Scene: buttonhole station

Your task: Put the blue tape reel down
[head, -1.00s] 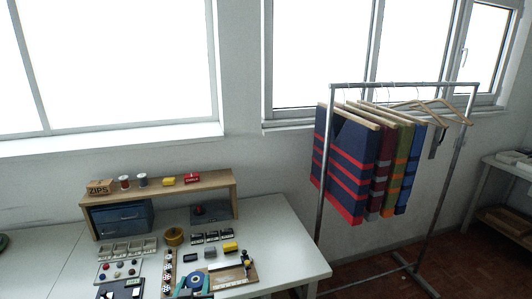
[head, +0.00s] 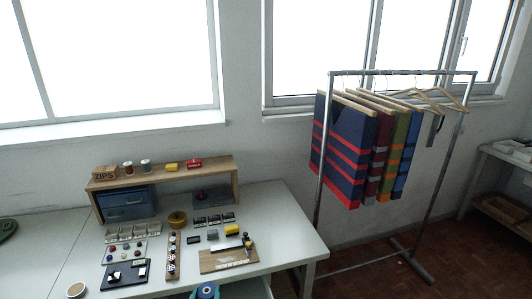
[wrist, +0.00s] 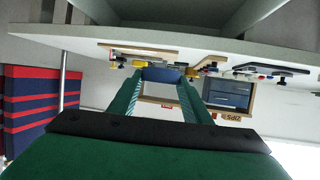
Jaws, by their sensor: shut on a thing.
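The blue tape reel (head: 206,292) shows at the bottom edge of the head view, partly cut off, with a dark centre. My gripper is shut on it, and its teal jaws show around the reel at the frame's bottom. In the wrist view, which looks upside down, the two teal fingers of my gripper (wrist: 160,80) close in on a blue piece (wrist: 162,74), seen edge-on. The reel is in front of the white table (head: 285,225), close to its front edge; I cannot tell its height against the tabletop.
A wooden board with a ruler (head: 228,260), a button strip (head: 173,255), a dark mat (head: 125,275) and an amber tape roll (head: 178,219) lie on the table. A wooden shelf (head: 215,170) stands behind. A garment rack (head: 320,180) stands right. The tabletop's right end is clear.

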